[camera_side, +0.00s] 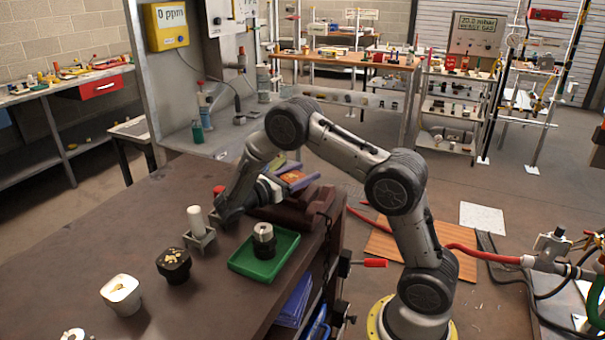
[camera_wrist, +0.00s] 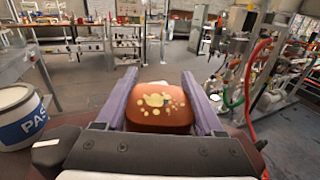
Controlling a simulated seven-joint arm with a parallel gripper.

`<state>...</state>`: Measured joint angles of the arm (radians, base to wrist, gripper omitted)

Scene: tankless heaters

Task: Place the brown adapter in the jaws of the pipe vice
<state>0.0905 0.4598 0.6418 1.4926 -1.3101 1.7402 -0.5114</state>
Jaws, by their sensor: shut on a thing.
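The brown adapter (camera_wrist: 160,108) is a rounded reddish-brown piece with yellowish blotches on its face. In the wrist view it sits between the two purple fingers of my gripper (camera_wrist: 159,76), which is shut on it. In the side view my gripper (camera_side: 294,177) is over the bench's far right corner, with an orange-brown bit of the adapter between the fingers. The dark brown pipe vice (camera_side: 298,208) is just below, at the bench edge. Its jaws are largely hidden, and I cannot tell whether the adapter touches them.
A red-handled clamp (camera_side: 372,263) juts from the bench side. A bucket (camera_wrist: 22,118) shows at left.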

